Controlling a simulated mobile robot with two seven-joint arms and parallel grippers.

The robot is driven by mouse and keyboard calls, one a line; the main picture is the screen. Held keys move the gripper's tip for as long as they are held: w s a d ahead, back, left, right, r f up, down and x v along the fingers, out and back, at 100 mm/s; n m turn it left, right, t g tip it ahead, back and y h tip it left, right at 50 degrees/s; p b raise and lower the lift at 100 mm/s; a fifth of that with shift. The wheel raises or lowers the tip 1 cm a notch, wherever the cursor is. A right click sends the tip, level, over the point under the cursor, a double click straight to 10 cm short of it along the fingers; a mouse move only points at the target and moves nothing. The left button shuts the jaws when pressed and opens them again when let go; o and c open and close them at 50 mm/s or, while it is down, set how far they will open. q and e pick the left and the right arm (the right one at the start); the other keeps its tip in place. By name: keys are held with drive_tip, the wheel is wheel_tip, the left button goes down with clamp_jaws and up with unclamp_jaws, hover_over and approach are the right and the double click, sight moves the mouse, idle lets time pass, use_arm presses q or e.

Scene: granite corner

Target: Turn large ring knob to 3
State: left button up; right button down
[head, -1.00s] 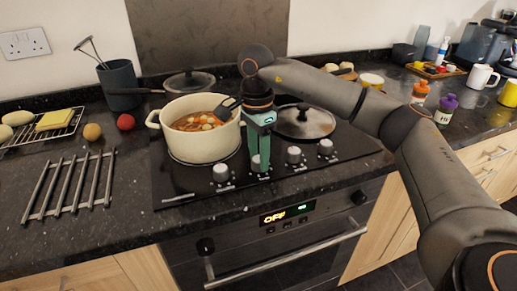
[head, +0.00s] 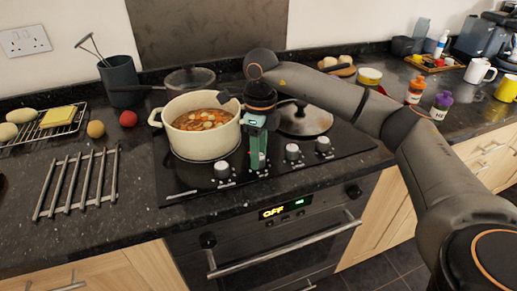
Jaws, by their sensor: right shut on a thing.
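A row of silver-grey knobs runs along the front of the black hob (head: 190,181). My right gripper (head: 258,164) points straight down over the second knob from the left (head: 262,158) and is shut on it. Its green fingers hide most of that knob, and its setting cannot be read. The leftmost knob (head: 222,170) and the two to the right, one (head: 292,152) and another (head: 323,145), stand free. I cannot tell from labels which is the large ring knob. My left gripper is not in view.
A cream pot of soup (head: 205,145) stands on the hob, close left of my right gripper. A metal rack (head: 77,183) lies on the left counter. The oven display (head: 285,208) reads OFF.

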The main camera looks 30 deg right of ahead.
sight(261, 155)
drive_tip(key=shift+m+p, duration=0.5)
drive_tip(key=shift+m, duration=1.5)
drive_tip(key=shift+c, duration=2.2)
unclamp_jaws()
wheel_tip(261, 155, up, 12)
drive_tip(key=shift+d+r+p, duration=0.25)
drive_tip(key=shift+d+p, duration=0.05)
drive_tip(key=shift+p, duration=0.1)
